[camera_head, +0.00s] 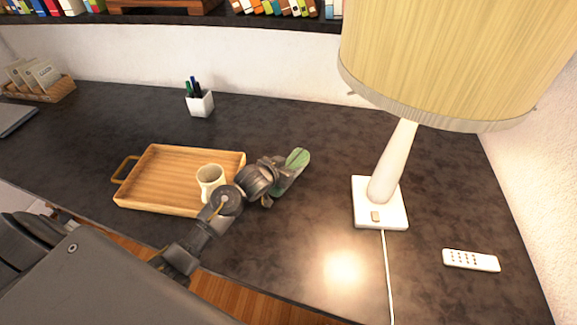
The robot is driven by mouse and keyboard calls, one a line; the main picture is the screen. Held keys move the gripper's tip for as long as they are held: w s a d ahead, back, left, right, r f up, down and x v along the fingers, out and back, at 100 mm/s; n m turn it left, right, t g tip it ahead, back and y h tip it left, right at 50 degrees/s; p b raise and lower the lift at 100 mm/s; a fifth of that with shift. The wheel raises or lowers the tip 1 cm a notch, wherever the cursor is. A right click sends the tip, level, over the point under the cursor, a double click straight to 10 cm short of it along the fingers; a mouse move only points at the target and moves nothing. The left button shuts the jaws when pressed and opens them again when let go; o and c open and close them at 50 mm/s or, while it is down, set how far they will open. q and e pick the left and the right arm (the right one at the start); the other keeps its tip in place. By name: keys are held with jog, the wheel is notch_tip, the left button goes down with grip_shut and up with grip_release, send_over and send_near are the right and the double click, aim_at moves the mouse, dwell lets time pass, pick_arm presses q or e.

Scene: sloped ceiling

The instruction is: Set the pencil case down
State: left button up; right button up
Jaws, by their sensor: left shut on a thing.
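A green pencil case (297,159) shows at the end of my left arm, between the wooden tray and the lamp. My left gripper (284,176) is shut on the pencil case, with the case's green end sticking out beyond the fingers. The rest of the case is hidden by the gripper. The case is over or on the dark desk top (310,215); I cannot tell whether it touches the surface. My right gripper is not in view.
A wooden tray (160,178) with a cream mug (211,181) lies left of the gripper. A lamp (394,175) with a cord stands right. A remote (471,260) lies at right. A pen cup (200,103) stands behind. Desk between case and lamp is clear.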

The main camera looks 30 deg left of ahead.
pick_arm(q)
jog(key=o, duration=1.1)
jog(key=shift+f, duration=0.1)
jog(key=shift+c, duration=0.2)
jog(key=shift+s+r, duration=0.15)
jog(key=shift+r, duration=0.1)
jog(key=v, duration=1.1)
jog(key=shift+s+r+p, duration=0.2)
jog(key=shift+s+p, duration=0.1)
jog(key=shift+p, duration=0.15)
